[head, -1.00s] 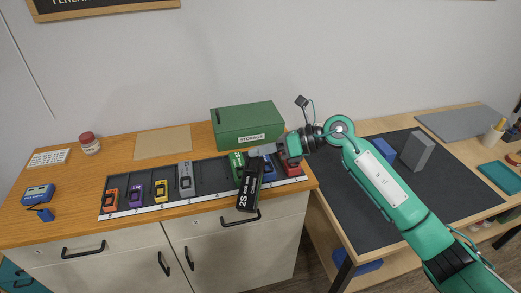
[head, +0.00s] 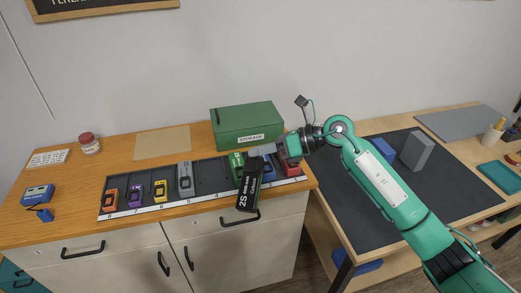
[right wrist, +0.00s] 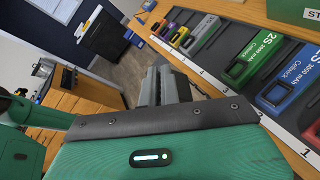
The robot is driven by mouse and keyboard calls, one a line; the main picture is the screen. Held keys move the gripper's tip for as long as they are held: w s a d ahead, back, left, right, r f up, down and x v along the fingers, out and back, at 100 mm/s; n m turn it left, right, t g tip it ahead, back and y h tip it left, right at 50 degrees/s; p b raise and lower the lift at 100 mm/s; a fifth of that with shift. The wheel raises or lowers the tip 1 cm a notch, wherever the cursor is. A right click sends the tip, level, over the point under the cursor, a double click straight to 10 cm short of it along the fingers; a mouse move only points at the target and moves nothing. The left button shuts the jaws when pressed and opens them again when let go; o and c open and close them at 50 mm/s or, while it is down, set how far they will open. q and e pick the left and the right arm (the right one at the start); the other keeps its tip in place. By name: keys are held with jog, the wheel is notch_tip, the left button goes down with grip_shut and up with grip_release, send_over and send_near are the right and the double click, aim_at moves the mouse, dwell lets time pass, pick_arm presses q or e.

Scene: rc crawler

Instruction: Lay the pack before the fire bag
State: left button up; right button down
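A black pack marked 2S (head: 249,187) hangs tilted in front of the battery rack, overlapping the counter's front edge and a drawer. Its upper end meets the fingers of my right gripper (head: 264,152), which appear shut on it. In the right wrist view the grey fingers (right wrist: 166,84) are close together; the pack cannot be made out clearly there. My left gripper is not in view. I cannot pick out a fire bag with certainty in either view.
The numbered rack (head: 210,178) holds several coloured packs close to the held one. A green storage box (head: 247,127) stands behind it. A dark mat (head: 350,195) covers the right bench, with a grey block (head: 417,151) on it. The tan board (head: 162,142) is bare.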

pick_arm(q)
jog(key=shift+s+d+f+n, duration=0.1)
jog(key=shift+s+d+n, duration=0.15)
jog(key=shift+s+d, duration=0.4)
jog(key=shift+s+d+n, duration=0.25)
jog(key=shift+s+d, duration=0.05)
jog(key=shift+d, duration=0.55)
